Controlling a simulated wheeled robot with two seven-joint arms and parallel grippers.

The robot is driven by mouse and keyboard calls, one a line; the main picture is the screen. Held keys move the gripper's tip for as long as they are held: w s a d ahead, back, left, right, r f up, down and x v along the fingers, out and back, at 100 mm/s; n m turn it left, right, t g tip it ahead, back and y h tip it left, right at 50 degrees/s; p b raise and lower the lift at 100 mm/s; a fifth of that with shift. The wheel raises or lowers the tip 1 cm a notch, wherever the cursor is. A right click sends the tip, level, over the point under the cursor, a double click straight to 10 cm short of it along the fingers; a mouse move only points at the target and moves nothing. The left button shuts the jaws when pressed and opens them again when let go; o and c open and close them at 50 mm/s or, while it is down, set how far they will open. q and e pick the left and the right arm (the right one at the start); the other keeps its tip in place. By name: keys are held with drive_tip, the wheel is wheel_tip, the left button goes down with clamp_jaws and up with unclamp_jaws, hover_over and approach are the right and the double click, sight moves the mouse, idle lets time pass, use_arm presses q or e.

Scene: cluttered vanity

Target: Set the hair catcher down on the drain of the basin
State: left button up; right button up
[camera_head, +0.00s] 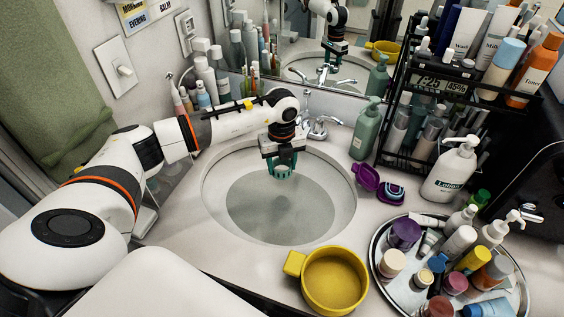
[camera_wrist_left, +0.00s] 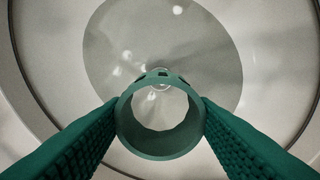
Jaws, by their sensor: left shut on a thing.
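My left gripper (camera_head: 283,168) hangs over the basin (camera_head: 216,190), pointing down. In the left wrist view its two ridged teal fingers (camera_wrist_left: 160,128) are shut on a teal ring-shaped piece, the hair catcher (camera_wrist_left: 160,149). I see through its open middle. The hair catcher is held in the air, apart from the basin floor. The drain (camera_wrist_left: 161,78) shows as a small round spot just beyond the ring's far rim, partly hidden by it. In the head view the drain is only faint, under a grey-green water-like disc. My right gripper is not in view.
A yellow pot (camera_head: 335,283) stands at the basin's front edge. A round tray (camera_head: 376,262) crowded with bottles is at the right. An open purple case (camera_head: 367,178) and a green bottle (camera_head: 366,132) stand right of the basin. The faucet (camera_head: 320,125) is behind it.

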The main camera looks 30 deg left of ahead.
use_arm(q)
drive_tip(key=f+b, duration=0.1)
drive_tip(key=f, duration=0.1)
drive_tip(key=b, duration=0.7)
hover_over(282, 200)
drive_tip(key=shift+s+f, duration=0.1)
drive_tip(key=shift+f, duration=4.75)
drive_tip(key=shift+f+b, duration=1.2)
drive_tip(key=shift+f, duration=0.6)
drive_tip(key=shift+f+b, duration=0.3)
drive_tip(key=shift+f, duration=0.1)
drive_tip(key=o, duration=1.1)
wheel_tip(282, 200, up, 12)
